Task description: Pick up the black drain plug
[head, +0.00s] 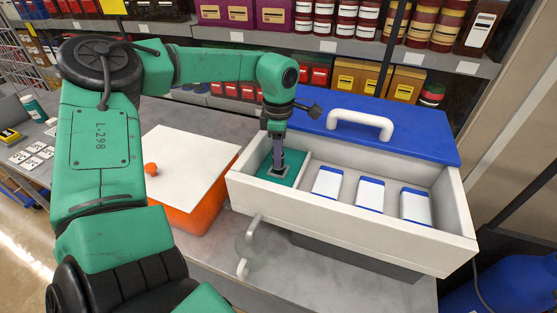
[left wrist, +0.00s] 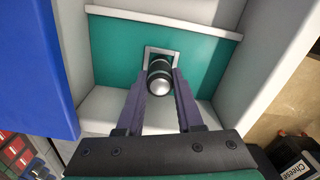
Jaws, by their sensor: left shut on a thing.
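The black drain plug (left wrist: 159,76) is a short black cylinder with silver bands and a rounded silver end. It stands at a square grey frame on a teal panel (left wrist: 205,58) in the left compartment of an open white box (head: 350,225). My left gripper (left wrist: 160,82) reaches down into that compartment, with its two purple fingers shut on the plug. I cannot tell whether the plug has left the frame. My right gripper is not in view.
The box's other compartment holds three white-and-blue blocks (head: 370,190). Its blue lid (head: 420,130), with a white handle, lies behind. An orange container (head: 205,210) with a white top stands to the left. Stocked shelves run along the back.

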